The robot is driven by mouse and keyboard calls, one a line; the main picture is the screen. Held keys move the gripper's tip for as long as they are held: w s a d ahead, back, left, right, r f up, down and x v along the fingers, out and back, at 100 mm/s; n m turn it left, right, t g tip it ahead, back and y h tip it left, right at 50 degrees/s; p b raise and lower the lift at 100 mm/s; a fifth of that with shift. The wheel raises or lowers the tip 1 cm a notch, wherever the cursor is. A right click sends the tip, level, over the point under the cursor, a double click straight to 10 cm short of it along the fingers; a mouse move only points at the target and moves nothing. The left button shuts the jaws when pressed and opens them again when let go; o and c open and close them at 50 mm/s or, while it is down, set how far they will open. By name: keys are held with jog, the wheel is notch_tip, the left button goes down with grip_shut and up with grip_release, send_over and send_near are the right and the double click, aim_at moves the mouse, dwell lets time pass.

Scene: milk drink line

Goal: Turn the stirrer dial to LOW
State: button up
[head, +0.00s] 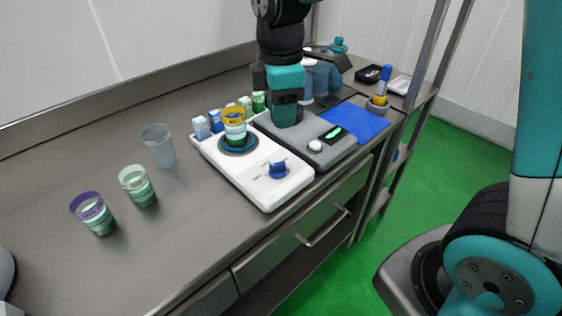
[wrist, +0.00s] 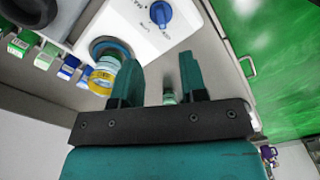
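The stirrer is a white unit (head: 262,192) at the front edge of the steel counter. Its blue dial (head: 278,170) sits on the front right of the top; it also shows at the top of the wrist view (wrist: 161,13). The dial's marks are too small to read. A yellow-banded cup (head: 234,122) with green contents stands on the stirrer's round dark plate (head: 238,149). My gripper (wrist: 155,65) is open, with nothing between its teal fingers, apart from the dial.
A grey unit (head: 345,153) with a green display (head: 334,133) adjoins the stirrer. Several small cartons (head: 201,127) stand behind it. A clear cup (head: 158,146) and two green-filled cups (head: 138,186) stand left. A blue mat (head: 357,123) lies right.

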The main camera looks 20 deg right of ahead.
aim_at(281, 163)
notch_tip(281, 163, down, 13)
jog(key=shift+r, duration=0.2)
grip_shut()
